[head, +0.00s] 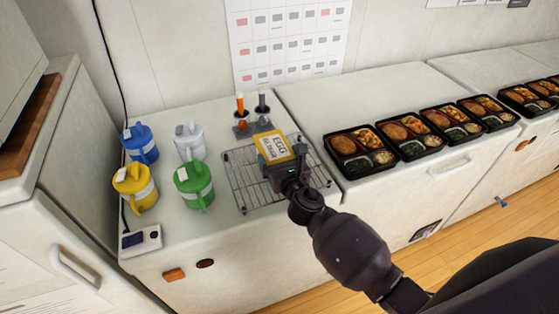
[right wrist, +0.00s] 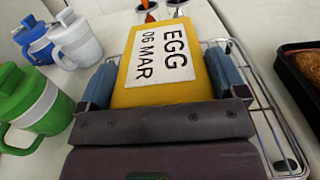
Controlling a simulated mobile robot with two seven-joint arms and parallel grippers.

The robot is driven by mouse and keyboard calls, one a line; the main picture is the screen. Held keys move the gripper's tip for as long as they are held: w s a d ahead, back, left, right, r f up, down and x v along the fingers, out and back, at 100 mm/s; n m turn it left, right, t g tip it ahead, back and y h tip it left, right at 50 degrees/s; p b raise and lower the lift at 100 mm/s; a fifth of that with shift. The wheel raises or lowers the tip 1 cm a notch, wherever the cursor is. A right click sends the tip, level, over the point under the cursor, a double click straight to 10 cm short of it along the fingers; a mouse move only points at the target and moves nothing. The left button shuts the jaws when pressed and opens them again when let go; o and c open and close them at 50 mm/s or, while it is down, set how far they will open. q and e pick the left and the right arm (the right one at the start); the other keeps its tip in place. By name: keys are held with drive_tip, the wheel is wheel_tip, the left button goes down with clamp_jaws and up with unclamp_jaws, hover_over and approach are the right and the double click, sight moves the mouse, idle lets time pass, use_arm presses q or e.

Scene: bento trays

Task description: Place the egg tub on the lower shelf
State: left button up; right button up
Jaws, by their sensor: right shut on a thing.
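The egg tub (head: 276,146) is yellow with a white label reading EGG and 06 MAR. It also shows large in the right wrist view (right wrist: 190,88). My right gripper (head: 285,165) is shut on the tub, with one blue finger pad against each side in the right wrist view (right wrist: 165,82). The tub is over a wire rack (head: 241,187) on the white counter; I cannot tell whether it touches the rack. The tub's underside is hidden. My left gripper is not in view. I cannot make out a lower shelf.
Blue (head: 140,144), white (head: 188,140), yellow (head: 135,186) and green (head: 194,185) jugs stand left of the rack. Two upright utensils (head: 240,104) stand behind it. Several filled bento trays (head: 361,152) line the counter to the right. A scale-like device (head: 141,240) sits at the front left.

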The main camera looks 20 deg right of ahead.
drive_tip(key=shift+f, duration=0.2)
drive_tip(key=o, duration=0.8)
drive_tip(key=shift+r, duration=0.1)
drive_tip(key=shift+r, duration=0.15)
drive_tip(key=s, duration=1.2)
drive_tip(key=s+d+f+m+g, duration=0.2)
drive_tip(key=s+d+f+m, duration=0.1)
drive_tip(key=m, duration=0.9)
drive_tip(key=s+d+f+m+g, duration=0.2)
drive_tip(key=s+f+m, duration=0.4)
drive_tip(key=m, duration=0.5)
drive_tip(key=s+d+f+m+g, duration=0.2)
drive_tip(key=s+d+f+m, duration=0.2)
drive_tip(key=m, duration=0.8)
drive_tip(key=shift+s+d+f+m+h, duration=0.15)
drive_tip(key=shift+s+f+m+h, duration=0.2)
drive_tip(key=shift+s+f, duration=0.2)
